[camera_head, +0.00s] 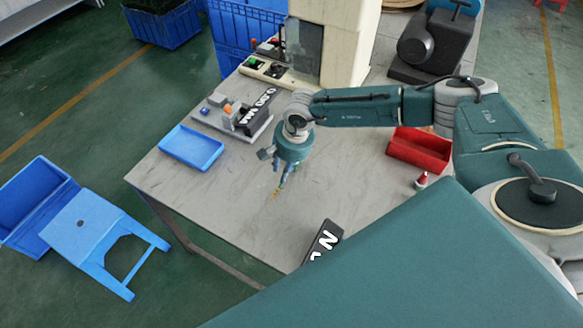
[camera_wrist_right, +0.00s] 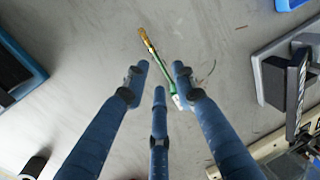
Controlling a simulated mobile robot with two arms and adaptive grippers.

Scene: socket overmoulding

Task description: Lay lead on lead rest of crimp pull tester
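A lead (camera_wrist_right: 160,68), green with a brass-coloured tip and a pale end, shows in the wrist view between and just beyond my right fingertips (camera_wrist_right: 158,78). The fingers are spread, with gaps around the lead, and I see no clear grip on it. In the head view my right gripper (camera_head: 283,180) points down over the table, and the lead's brass tip (camera_head: 275,194) shows just below it. The crimp pull tester (camera_head: 240,120), a grey base with an orange part, stands behind and left of the gripper. Part of it shows at the right of the wrist view (camera_wrist_right: 275,80). My left gripper is out of view.
A red bin (camera_head: 419,150) and a small red-capped bottle (camera_head: 421,181) stand at right. A black lettered block (camera_head: 323,243) is near the front edge. The grey table (camera_head: 225,195) is clear around the gripper.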

